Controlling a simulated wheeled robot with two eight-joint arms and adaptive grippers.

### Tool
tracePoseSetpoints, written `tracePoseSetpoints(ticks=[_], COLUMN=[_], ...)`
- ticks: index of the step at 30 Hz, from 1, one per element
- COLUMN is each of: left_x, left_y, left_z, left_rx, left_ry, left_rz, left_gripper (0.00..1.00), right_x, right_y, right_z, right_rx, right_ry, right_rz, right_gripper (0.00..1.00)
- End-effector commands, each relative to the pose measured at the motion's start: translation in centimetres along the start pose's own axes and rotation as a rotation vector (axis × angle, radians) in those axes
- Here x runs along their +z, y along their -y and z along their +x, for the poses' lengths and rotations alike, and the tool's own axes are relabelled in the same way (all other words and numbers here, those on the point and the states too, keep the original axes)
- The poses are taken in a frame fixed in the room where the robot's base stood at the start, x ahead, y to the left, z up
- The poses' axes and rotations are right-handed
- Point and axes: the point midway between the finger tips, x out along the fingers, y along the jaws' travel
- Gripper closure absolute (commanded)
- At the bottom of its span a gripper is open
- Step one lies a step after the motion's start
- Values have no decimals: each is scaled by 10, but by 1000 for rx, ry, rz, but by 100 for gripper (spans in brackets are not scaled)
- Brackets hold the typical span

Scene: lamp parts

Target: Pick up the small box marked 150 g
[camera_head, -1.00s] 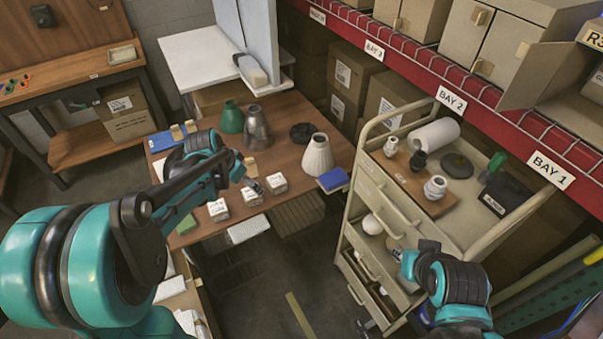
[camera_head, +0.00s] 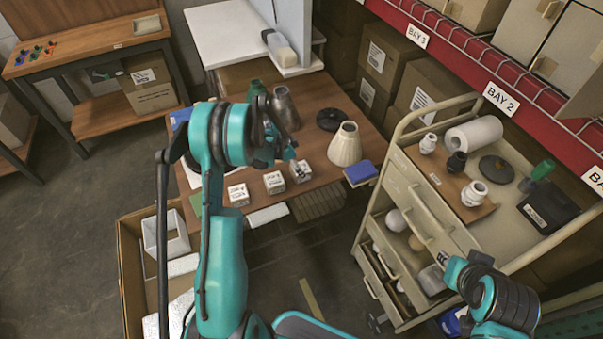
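Three small white boxes stand in a row near the front edge of the wooden table: a left box (camera_head: 238,194), a middle box (camera_head: 274,182) and a right box (camera_head: 299,171). Each bears dark print, too small to read, so I cannot tell which is marked 150 g. My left gripper (camera_head: 292,156) is just above and behind the right box, pointing down towards it. Its fingers are small and partly hidden, and I cannot tell whether they touch the box. My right gripper (camera_head: 456,270) is low in front of the cart, apart from the boxes; its fingers are unclear.
A cream ribbed shade (camera_head: 346,146), a blue box (camera_head: 360,173), a black disc (camera_head: 331,120) and a grey metal shade (camera_head: 285,108) stand around the boxes. A drawer cart (camera_head: 420,205) stands right of the table. An open carton (camera_head: 131,270) lies at lower left.

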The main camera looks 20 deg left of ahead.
Motion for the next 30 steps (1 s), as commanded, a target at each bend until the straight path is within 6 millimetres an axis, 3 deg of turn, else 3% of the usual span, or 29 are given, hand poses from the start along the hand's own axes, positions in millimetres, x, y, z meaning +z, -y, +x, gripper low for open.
tracePoseSetpoints(ticks=[1,5,12,14,19,30], left_x=[1,0,0,0,0,-2], left_y=[-1,-1,-1,-1,-1,-1], left_z=[12,29,31,31,31,28], left_rx=[0,0,-1,-1,-1,-1], left_ry=[0,0,0,0,0,0], left_rz=[1,0,-1,-1,-1,-1], left_gripper=[19,19,19,32,77,77], right_x=[4,7,6,6,6,6], right_y=[0,0,0,0,0,0], right_z=[6,10,9,9,9,8], right_rx=[0,0,0,0,0,0], right_ry=[0,0,0,0,0,0], right_rz=[0,0,0,0,0,0], right_gripper=[75,75,75,75,75,75])
